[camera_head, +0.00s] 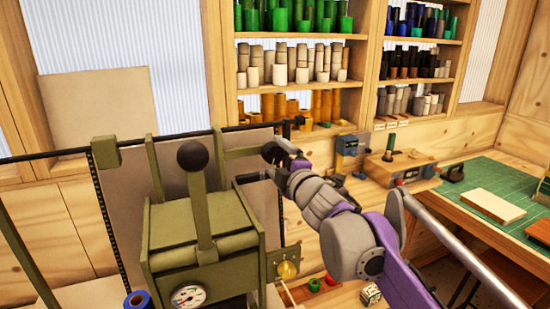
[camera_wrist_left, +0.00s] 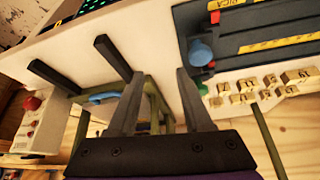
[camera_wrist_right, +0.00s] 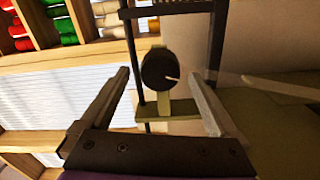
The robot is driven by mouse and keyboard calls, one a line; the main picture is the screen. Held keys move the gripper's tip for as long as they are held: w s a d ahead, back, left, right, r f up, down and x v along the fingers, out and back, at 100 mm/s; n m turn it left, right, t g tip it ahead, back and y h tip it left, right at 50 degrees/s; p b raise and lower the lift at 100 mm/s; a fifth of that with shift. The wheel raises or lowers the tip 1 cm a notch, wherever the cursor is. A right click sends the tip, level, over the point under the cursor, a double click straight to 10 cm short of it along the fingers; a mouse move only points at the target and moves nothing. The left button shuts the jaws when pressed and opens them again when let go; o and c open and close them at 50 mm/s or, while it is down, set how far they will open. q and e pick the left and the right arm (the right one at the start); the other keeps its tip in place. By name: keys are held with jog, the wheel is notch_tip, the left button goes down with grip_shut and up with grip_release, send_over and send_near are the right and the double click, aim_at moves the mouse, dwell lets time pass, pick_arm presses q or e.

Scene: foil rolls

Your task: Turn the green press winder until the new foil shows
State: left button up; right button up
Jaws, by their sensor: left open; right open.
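The green press (camera_head: 205,245) stands left of centre in the head view, with an upright lever ending in a black ball (camera_head: 193,155). A round black winder knob with a pale mark (camera_wrist_right: 160,70) shows in the right wrist view, on a green bracket beside the foil frame. My right gripper (camera_head: 265,165) is at the upper right of the press. Its open fingers lie either side of the knob in the wrist view; I cannot tell whether they touch it. My left gripper (camera_wrist_left: 160,75) is open and empty in its wrist view, outside the head view.
Shelves of foil rolls (camera_head: 290,65) stand at the back. A green cutting mat (camera_head: 485,200) lies at the right. A blue foil roll (camera_head: 138,300) is at the lower left. Small type blocks (camera_wrist_left: 265,85) lie near my left gripper.

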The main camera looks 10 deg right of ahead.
pick_arm(q)
jog(key=shift+s+f+b, duration=0.25)
jog(key=shift+f+b, duration=0.3)
jog(key=shift+f, duration=0.2)
pick_arm(e)
jog(key=s+d, duration=0.1)
jog(key=s, duration=0.8)
jog(key=shift+d, duration=0.4)
jog(key=shift+s, duration=0.1)
